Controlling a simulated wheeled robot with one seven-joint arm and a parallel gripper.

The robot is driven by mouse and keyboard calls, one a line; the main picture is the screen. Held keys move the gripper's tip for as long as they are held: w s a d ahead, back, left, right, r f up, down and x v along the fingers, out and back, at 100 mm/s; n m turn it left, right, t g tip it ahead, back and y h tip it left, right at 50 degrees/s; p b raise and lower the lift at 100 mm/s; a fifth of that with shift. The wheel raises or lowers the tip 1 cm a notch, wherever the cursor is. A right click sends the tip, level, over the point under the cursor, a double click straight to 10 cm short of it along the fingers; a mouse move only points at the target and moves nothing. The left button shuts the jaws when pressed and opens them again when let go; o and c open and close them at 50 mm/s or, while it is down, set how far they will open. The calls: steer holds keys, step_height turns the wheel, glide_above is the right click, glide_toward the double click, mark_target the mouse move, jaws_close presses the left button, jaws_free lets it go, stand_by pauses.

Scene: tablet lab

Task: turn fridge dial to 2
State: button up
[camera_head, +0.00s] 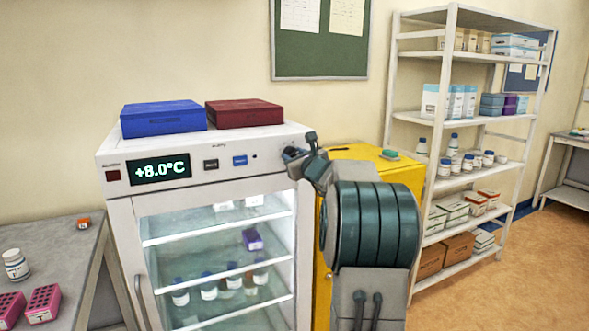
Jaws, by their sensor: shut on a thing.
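The white fridge (205,142) stands at the centre left with a glass door and a dark display (160,169) reading +8.0°C. My gripper (292,155) is at the right end of its front control panel, shut on the fridge dial. The gripper and wrist cover most of the dial, so its marks and setting cannot be read. Two small buttons, one black (211,165) and one blue (240,161), sit on the panel left of the gripper.
A blue box (163,118) and a dark red box (244,112) lie on the fridge top. A yellow cabinet (400,172) stands close on the right, behind my arm. A white shelf (447,112) stands further right. A grey table (62,250) is at the left.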

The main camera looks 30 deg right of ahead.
steer(key=n+b, duration=0.4)
steer(key=b, duration=0.1)
steer(key=n+b, duration=0.2)
steer(key=b, duration=0.1)
steer(key=shift+f+n, duration=0.3)
steer(key=n+b, duration=0.6)
steer(key=shift+r, duration=0.15)
steer(key=n+b, duration=0.3)
steer(key=n, duration=0.1)
steer(key=shift+d, duration=0.1)
steer(key=n+b, duration=0.3)
steer(key=n, duration=0.4)
steer(key=shift+r+b, duration=0.2)
steer(key=shift+b, duration=0.1)
steer(key=shift+n+b, duration=0.5)
steer(key=shift+n, duration=1)
steer(key=shift+r, duration=0.1)
